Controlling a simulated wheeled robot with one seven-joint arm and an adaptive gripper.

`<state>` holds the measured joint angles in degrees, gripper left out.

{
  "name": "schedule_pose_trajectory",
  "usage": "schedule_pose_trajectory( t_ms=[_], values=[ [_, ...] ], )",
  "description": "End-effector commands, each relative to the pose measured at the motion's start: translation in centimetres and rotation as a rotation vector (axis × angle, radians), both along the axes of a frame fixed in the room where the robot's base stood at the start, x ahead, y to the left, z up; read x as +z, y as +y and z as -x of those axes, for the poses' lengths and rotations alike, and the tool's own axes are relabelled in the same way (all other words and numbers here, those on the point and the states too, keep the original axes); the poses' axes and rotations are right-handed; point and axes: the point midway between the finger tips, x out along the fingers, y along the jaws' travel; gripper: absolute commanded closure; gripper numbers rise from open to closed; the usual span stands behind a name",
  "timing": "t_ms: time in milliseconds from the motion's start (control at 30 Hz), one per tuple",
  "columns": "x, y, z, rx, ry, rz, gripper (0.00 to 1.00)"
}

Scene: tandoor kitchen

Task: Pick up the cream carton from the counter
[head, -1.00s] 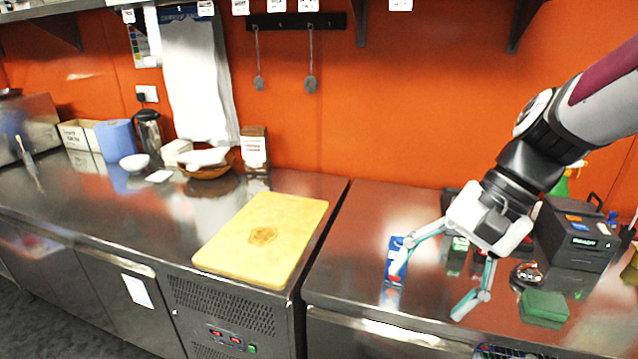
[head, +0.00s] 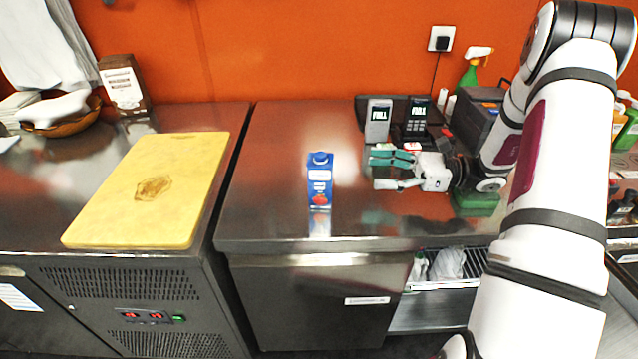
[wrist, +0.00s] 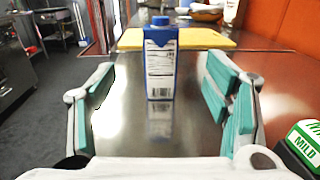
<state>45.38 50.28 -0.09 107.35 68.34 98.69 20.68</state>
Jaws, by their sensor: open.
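The cream carton (head: 320,181) is a small blue and white carton with a blue cap. It stands upright on the steel counter (head: 270,200), right of the yellow board. My gripper (head: 377,171) is open and empty, low over the counter to the right of the carton, with its fingers pointing left toward it. In the wrist view the carton (wrist: 160,62) stands ahead, centred between the two teal-padded fingers (wrist: 160,105) and beyond their tips. The carton is apart from both fingers.
A yellow cutting board (head: 150,190) lies on the counter to the left. Two small devices, one a grey card reader (head: 378,121), stand behind my gripper. A green pad (head: 476,203) lies below my wrist. The counter between gripper and carton is clear.

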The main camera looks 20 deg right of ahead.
Motion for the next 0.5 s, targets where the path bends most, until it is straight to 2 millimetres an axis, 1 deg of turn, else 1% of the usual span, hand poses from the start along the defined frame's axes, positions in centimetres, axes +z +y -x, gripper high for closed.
schedule_pose_trajectory(
  t_ms=[300, 400, 500],
  values=[
    [0.1, 5.3, -2.0, 0.004, 0.0, -0.002, 0.29],
    [0.1, 6.6, -2.6, 0.003, 0.0, -0.002, 0.29],
    [0.1, 7.3, -2.9, 0.002, 0.0, 0.0, 0.29]
  ],
)
